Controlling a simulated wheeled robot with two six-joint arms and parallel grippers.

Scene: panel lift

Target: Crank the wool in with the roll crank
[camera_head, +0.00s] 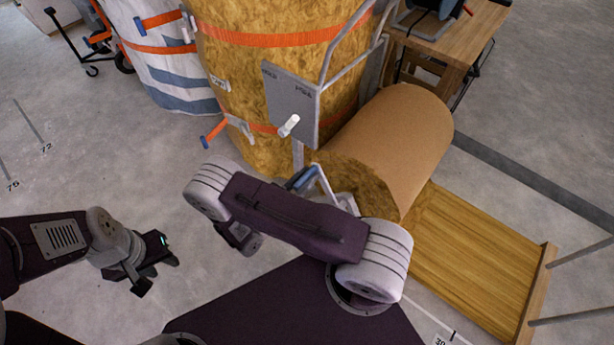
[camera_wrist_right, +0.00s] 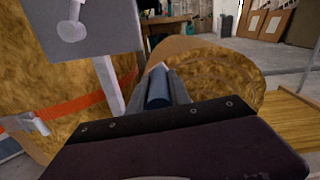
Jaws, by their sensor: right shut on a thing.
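The wool roll (camera_head: 395,135), with a brown outer face and yellow fibrous end, lies on its side right of centre. It also shows in the right wrist view (camera_wrist_right: 222,75). The roll crank's blue grip (camera_head: 301,179) is in front of the roll's near end, beside a pale metal arm. In the right wrist view my right gripper (camera_wrist_right: 160,76) is shut on this blue grip (camera_wrist_right: 158,92). In the head view my own arm link hides most of that gripper. My left gripper (camera_head: 160,273) is open and empty over the floor at lower left.
A tall wool-covered cylinder (camera_head: 270,75) with orange straps stands behind. A grey panel with a white knob (camera_head: 289,126) is close above the crank. A wooden platform (camera_head: 475,260) extends right of the roll.

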